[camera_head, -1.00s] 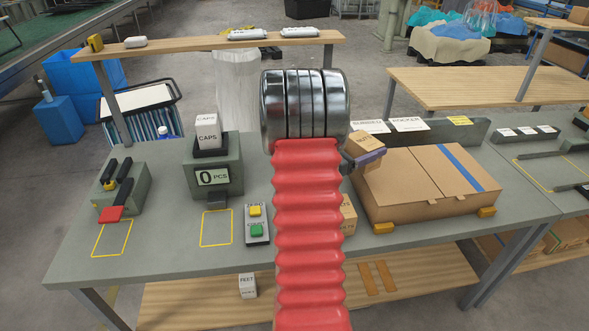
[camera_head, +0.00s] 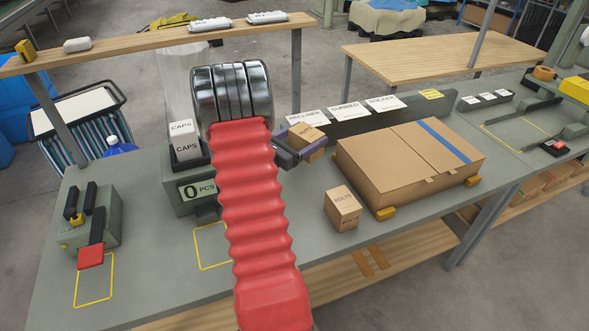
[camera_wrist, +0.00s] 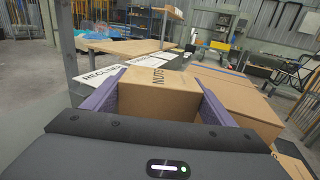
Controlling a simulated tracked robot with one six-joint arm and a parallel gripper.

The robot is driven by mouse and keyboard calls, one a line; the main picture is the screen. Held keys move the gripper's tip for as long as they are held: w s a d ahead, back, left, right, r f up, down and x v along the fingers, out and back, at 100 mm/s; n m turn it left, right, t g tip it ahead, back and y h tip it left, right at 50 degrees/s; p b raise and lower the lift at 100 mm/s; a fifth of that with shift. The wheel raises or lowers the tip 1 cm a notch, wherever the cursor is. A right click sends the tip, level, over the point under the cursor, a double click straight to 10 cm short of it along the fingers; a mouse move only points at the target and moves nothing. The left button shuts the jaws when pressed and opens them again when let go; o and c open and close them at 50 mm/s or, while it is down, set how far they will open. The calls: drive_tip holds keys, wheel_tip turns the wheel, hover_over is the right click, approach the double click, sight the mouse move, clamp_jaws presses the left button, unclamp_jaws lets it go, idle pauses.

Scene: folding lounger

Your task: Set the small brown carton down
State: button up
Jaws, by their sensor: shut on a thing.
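The small brown carton marked NUTS (camera_head: 308,136) is held between the purple fingers of my gripper (camera_head: 299,143). It is in the air above the grey bench (camera_head: 290,195), just left of the large carton. In the wrist view the NUTS carton (camera_wrist: 157,92) sits between both jaws, its marked top showing, and it hides what lies straight beyond it. My gripper (camera_wrist: 158,98) is shut on it. A second small brown carton marked BOLTS (camera_head: 342,207) stands on the bench, below and right of my gripper in the head view.
The large flat carton (camera_head: 375,185) with a blue stripe lies on the bench to the right. White signs (camera_head: 347,112) stand behind it. A CAPS box (camera_head: 184,142) is on the counter (camera_head: 199,190) at left. Bench surface shows clear between the BOLTS carton and my arm.

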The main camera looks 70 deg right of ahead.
drive_tip(key=shift+w, duration=0.25)
drive_tip(key=shift+f, duration=0.25)
hover_over(303, 174)
drive_tip(key=shift+s+a+f, duration=0.1)
drive_tip(key=shift+f, duration=2.5)
drive_tip(key=shift+f, duration=0.1)
drive_tip(key=shift+f, duration=2)
drive_tip(key=shift+f, duration=0.1)
drive_tip(key=o, duration=1.4)
drive_tip(key=shift+v, duration=3.8)
